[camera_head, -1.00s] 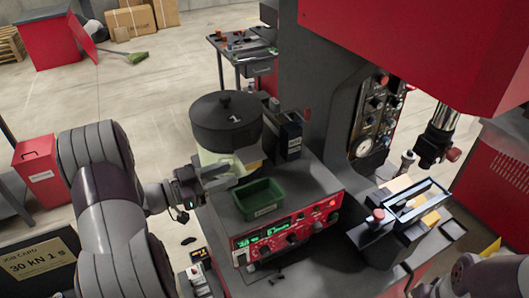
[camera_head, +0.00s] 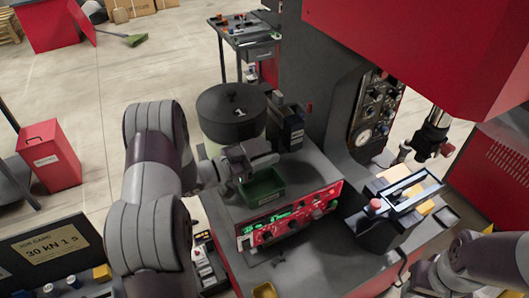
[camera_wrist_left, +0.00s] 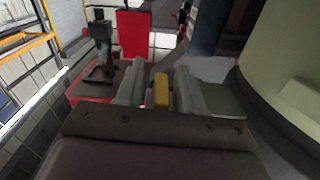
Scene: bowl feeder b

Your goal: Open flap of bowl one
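Bowl one (camera_head: 228,130) is a pale pot with a dark round lid (camera_head: 232,103) marked "1", standing on the grey machine top. My left gripper (camera_head: 252,155) is in front of the bowl, just above the green tray. In the left wrist view its two fingers (camera_wrist_left: 158,90) are apart with nothing held; a yellow block (camera_wrist_left: 161,90) shows beyond the gap. The bowl's cream wall (camera_wrist_left: 280,70) fills the right side there, beside the fingers. A paler patch on that wall (camera_wrist_left: 303,98) may be the flap; I cannot tell.
The green tray (camera_head: 262,188) sits under the left gripper, behind a red control panel (camera_head: 290,215). A dark box unit (camera_head: 291,130) stands right of the bowl. The red press head (camera_head: 420,50) overhangs at right. Floor is open at left beside a red bin (camera_head: 48,157).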

